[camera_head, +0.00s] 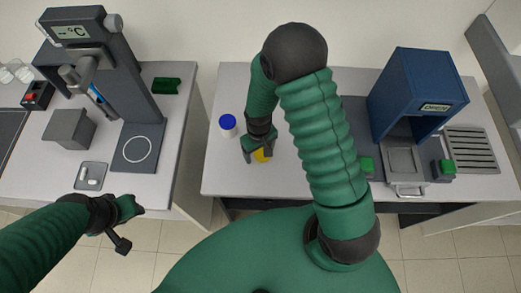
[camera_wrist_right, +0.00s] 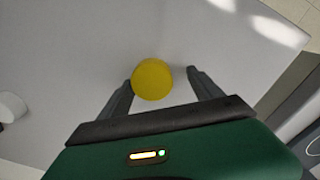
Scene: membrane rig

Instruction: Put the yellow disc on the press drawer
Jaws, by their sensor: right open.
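The yellow disc (camera_wrist_right: 152,80) lies on the pale tabletop between the spread fingers of my right gripper (camera_wrist_right: 160,82) in the wrist view. It is nearer the left finger, and a gap shows on the right. In the head view the right gripper (camera_head: 256,152) is low over the right table, partly covering the yellow disc (camera_head: 261,156). The press drawer (camera_head: 403,161) is a grey tray pulled out in front of the blue press (camera_head: 413,88) at the right. My left gripper (camera_head: 128,226) hangs in front of the left table; its fingers are too unclear to judge.
A blue-capped white jar (camera_head: 228,124) stands left of the right gripper. A slotted grey rack (camera_head: 471,149) lies right of the press. Green-topped blocks (camera_head: 443,168) flank the drawer. The left table holds an instrument stand (camera_head: 133,148), a grey box (camera_head: 70,128) and a small tray (camera_head: 91,176).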

